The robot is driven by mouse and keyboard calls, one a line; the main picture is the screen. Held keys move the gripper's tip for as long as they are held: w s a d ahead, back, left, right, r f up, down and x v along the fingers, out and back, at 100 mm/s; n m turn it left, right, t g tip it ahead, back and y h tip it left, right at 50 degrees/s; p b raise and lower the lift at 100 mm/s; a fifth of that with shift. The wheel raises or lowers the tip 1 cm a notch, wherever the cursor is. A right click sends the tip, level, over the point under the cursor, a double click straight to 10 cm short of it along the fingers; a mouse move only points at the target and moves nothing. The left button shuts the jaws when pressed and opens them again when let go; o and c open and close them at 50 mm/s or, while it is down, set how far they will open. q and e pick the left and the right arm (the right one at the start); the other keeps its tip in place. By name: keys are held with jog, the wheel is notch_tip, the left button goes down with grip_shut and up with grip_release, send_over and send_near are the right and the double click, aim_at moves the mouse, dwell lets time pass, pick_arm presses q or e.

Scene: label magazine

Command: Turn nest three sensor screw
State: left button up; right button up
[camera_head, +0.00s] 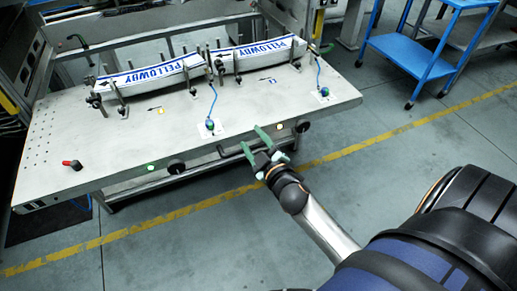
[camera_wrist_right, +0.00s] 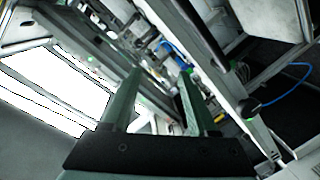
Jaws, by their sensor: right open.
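My right gripper (camera_head: 253,139) is open and empty, its two green fingers apart at the front edge of the grey machine table (camera_head: 120,130). It also shows in the right wrist view (camera_wrist_right: 160,85), with nothing between the fingers. A small sensor (camera_head: 210,125) with a blue cable sits on a white plate to the left of the gripper. A similar sensor (camera_head: 324,92) stands further right and back. The screws are too small to make out, and I cannot tell which nest is number three. My left gripper is not in view.
Two label stacks (camera_head: 150,77) (camera_head: 258,57) marked PELLOWBY lie between upright posts. A red-topped knob (camera_head: 72,164) is at the front left, and dark round knobs (camera_head: 176,167) line the front edge. A blue cart (camera_head: 410,55) stands back right. The floor right of the table is clear.

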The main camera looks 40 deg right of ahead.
jog(key=shift+m+g+y, duration=0.4)
jog(key=shift+g, duration=0.3)
jog(key=shift+s+a+f+p, duration=0.3)
jog(key=shift+s+a+f, duration=0.25)
jog(key=shift+s+f, duration=0.2)
jog(key=shift+s+a+f+p, duration=0.25)
jog(key=shift+s+a+f, duration=0.35)
jog(key=shift+s, duration=0.25)
jog(key=s+a+f+m+g+y+p, duration=0.1)
jog(key=s+a+f+g+y+p, duration=0.1)
jog(key=s, duration=0.6)
jog(key=s+a+f+m+g+y+p, duration=0.2)
jog(key=s+a+f+g+p, duration=0.2)
jog(key=s+a+f, duration=0.2)
jog(key=s+a, duration=0.2)
jog(key=shift+s+a+m, duration=0.25)
jog(key=shift+s+m, duration=0.05)
jog(key=shift+s, duration=0.1)
